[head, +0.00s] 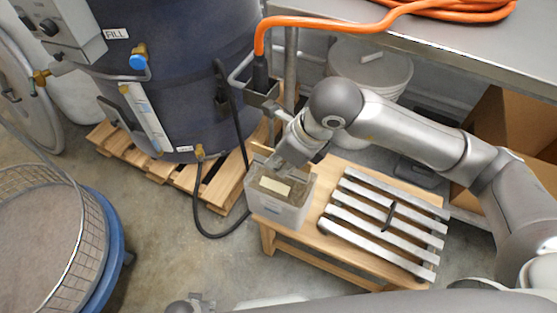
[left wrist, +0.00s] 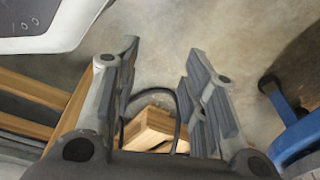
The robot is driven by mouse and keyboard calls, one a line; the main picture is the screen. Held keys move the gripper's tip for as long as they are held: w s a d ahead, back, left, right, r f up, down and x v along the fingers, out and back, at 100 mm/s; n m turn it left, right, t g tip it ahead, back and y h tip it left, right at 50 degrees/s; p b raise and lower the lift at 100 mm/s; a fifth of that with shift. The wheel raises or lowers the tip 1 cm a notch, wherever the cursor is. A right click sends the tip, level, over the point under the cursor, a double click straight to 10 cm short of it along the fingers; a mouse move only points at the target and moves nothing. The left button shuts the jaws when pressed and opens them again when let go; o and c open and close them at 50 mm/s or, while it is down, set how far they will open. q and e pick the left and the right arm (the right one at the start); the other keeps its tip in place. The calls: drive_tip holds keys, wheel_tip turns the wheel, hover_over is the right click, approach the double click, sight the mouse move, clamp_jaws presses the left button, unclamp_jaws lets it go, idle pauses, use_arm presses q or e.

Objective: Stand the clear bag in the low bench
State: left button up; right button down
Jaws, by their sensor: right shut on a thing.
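The clear bag (head: 278,211), boxy and upright with brown contents and a pale label, is at the left end of the low bench (head: 317,238). I cannot tell whether its base touches the wood. My right gripper (head: 284,170) is shut on the bag's top, reaching down from above. The low bench is light wood with several grey metal slats to the right of the bag. My left gripper (left wrist: 160,85) is open and empty in the left wrist view, above the floor; a small part of it shows at the bottom edge of the head view (head: 192,302).
A dark drum (head: 175,75) stands on a wooden pallet (head: 178,178) behind left, with a black hose on the floor. A wire basket (head: 50,235) is at far left. A steel table (head: 450,45) with an orange cable and a white bucket (head: 370,68) are behind the bench.

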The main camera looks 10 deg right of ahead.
use_arm(q)
drive_tip(key=shift+w+d+r+b, duration=0.1)
drive_tip(key=shift+w+r+b, duration=0.1)
drive_tip(key=shift+w+r, duration=0.4)
drive_tip(key=shift+w+d+r+b, duration=0.1)
drive_tip(key=shift+w+r+b, duration=0.2)
drive_tip(key=shift+r, duration=0.35)
use_arm(e)
drive_tip(key=w+d+f, duration=0.7)
drive_tip(key=d+f, duration=0.1)
drive_tip(key=f, duration=0.3)
drive_tip(key=shift+w+d+f, duration=0.15)
drive_tip(key=shift+f, duration=0.05)
use_arm(q)
drive_tip(key=shift+a, duration=0.1)
use_arm(e)
drive_tip(key=c, duration=1.9)
unclamp_jaws()
drive_tip(key=shift+f, duration=0.2)
drive_tip(key=o, duration=0.4)
drive_tip(key=shift+r, duration=0.1)
